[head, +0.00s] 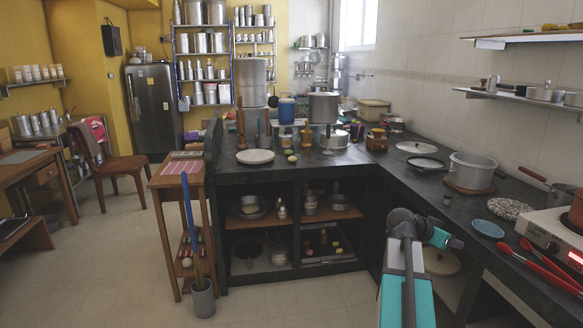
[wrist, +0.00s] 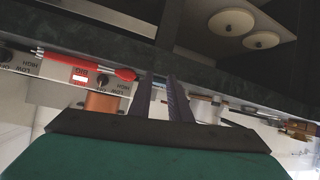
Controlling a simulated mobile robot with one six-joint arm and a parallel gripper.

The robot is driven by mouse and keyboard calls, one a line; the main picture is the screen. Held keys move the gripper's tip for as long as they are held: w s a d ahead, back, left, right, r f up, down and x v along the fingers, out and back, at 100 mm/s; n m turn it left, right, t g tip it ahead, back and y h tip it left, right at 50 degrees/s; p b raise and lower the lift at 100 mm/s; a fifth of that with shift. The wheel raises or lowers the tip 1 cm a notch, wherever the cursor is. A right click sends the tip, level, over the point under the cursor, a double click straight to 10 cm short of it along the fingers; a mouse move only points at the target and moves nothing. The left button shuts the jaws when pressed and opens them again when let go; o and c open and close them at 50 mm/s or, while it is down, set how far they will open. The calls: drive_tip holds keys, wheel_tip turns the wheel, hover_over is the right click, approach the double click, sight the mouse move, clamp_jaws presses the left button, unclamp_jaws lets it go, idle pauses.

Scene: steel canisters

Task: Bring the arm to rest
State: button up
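My arm (head: 405,265) rises at the lower middle right of the head view, bent at a grey joint in front of the dark counter. My gripper (head: 456,243) is small there, pointing right, close to the counter's front edge. In the wrist view its two dark fingers (wrist: 163,97) stand side by side with a narrow gap between them. Nothing shows held in the gap. The stove front (wrist: 80,78), with red-handled utensils (wrist: 95,68), appears beyond the fingers in the wrist view.
The dark counter (head: 455,205) runs along the right. On it are a big steel pot (head: 473,170), a blue plate (head: 488,229), red tongs (head: 545,262) and a white stove (head: 550,232). A wooden side table (head: 178,182) stands left. Floor (head: 110,260) is free at left.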

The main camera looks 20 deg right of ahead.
drive_tip(key=w+a+f+n+t+y+p, duration=0.1)
drive_tip(key=w+a+f+n+p, duration=0.1)
drive_tip(key=w+a+f, duration=0.45)
drive_tip(key=w+a+f+n+y+p, duration=0.2)
drive_tip(key=w+a+f, duration=0.1)
drive_tip(key=a+f, duration=0.55)
drive_tip(key=a+f+n+y+p, duration=0.3)
drive_tip(key=a+f+n+p, duration=0.1)
drive_tip(key=a+f, duration=1.15)
drive_tip(key=s+a+f+n+g+y+p, duration=0.1)
drive_tip(key=s+a+f+n+p, duration=0.1)
drive_tip(key=s+a+f, duration=0.45)
drive_tip(key=s+a+f+n+g+y+p, duration=0.1)
drive_tip(key=s+a+f, duration=0.25)
drive_tip(key=a, duration=0.65)
drive_tip(key=s+a+f+n+g+y+p, duration=0.1)
drive_tip(key=s+a+f+n+y, duration=0.1)
drive_tip(key=s+a, duration=0.4)
drive_tip(key=s+a+f+n+g+y, duration=0.2)
drive_tip(key=s+a+n, duration=0.2)
drive_tip(key=s+a, duration=0.3)
drive_tip(key=s, duration=0.3)
drive_tip(key=shift+a+f+n+p, duration=0.15)
drive_tip(key=shift+f+n+p, duration=0.1)
drive_tip(key=shift+n+p, duration=0.1)
